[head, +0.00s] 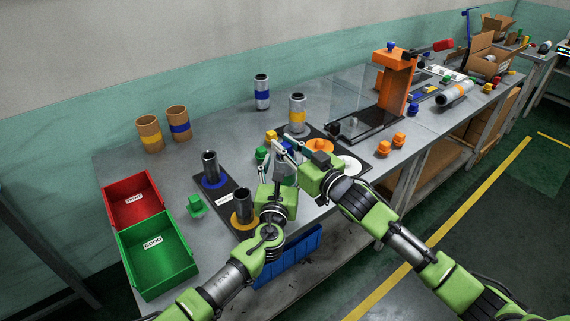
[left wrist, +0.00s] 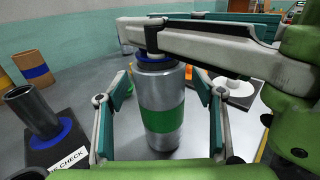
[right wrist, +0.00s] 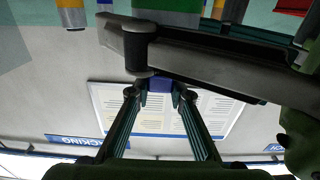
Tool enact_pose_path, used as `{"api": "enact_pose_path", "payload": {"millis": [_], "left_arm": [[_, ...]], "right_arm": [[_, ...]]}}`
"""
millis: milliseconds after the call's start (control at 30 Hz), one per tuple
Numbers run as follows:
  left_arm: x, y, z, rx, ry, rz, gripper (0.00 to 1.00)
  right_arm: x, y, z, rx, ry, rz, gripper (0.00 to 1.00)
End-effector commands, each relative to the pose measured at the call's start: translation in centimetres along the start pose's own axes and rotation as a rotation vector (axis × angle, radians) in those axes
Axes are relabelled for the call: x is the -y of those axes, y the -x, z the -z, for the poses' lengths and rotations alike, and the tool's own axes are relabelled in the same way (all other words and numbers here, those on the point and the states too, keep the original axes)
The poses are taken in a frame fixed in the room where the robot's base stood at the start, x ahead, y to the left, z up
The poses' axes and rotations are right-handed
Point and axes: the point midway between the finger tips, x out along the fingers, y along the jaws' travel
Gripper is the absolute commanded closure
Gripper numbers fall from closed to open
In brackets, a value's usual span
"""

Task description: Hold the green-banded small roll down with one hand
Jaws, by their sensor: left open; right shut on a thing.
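The green-banded small roll (left wrist: 163,110) stands upright, silver with a green band, between the parted fingers of my left gripper (left wrist: 163,140) in the left wrist view. The left gripper is open; gaps show between the fingers and the roll. In the head view the grippers mostly hide the roll. My right gripper (right wrist: 158,88) is shut on a small blue piece (right wrist: 160,84) in the right wrist view. One of its fingers crosses just above the roll's top, where blue (left wrist: 150,57) shows. I cannot tell whether it touches the roll.
A black base holds an orange disc (head: 319,146) and a white disc (head: 347,165). A yellow-banded roll (head: 297,113) stands behind. Left are two dark cylinders (head: 210,165) on a board, a red bin (head: 131,199) and a green bin (head: 157,252).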

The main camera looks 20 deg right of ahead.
Motion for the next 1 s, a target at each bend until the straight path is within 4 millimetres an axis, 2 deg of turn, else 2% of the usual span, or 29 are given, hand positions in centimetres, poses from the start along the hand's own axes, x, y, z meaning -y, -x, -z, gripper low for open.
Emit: {"api": "enact_pose_path", "payload": {"millis": [333, 367, 533, 567, 600, 633, 700, 1000], "left_arm": [[-0.02, -0.34, -0.02, 0.000, 0.000, 0.000, 0.38], [-0.02, -0.34, -0.02, 0.000, 0.000, 0.000, 0.41], [-0.03, -0.33, 0.00, 0.000, 0.000, 0.000, 0.85], [-0.03, -0.32, 0.00, 0.000, 0.000, 0.000, 0.87], [-0.04, -0.32, 0.01, 0.000, 0.000, 0.000, 0.87], [-0.04, -0.32, 0.01, 0.000, 0.000, 0.000, 0.67], [-0.05, -0.32, 0.01, 0.000, 0.000, 0.000, 0.80], [-0.06, -0.31, 0.04, -0.001, -0.001, -0.001, 0.80]], "right_arm": [[-0.02, 0.01, -0.06, 0.001, 0.000, -0.001, 1.00], [-0.02, 0.01, -0.06, 0.001, 0.000, -0.001, 1.00], [-0.02, 0.01, -0.06, 0.001, 0.000, 0.000, 1.00], [-0.02, 0.01, -0.06, 0.001, 0.000, 0.000, 1.00], [-0.01, 0.01, -0.06, 0.001, 0.000, 0.000, 1.00], [-0.01, 0.01, -0.06, 0.001, 0.000, 0.000, 1.00], [-0.01, 0.01, -0.06, 0.001, 0.000, 0.000, 1.00], [-0.02, 0.01, -0.06, 0.001, 0.000, -0.001, 1.00]]}}
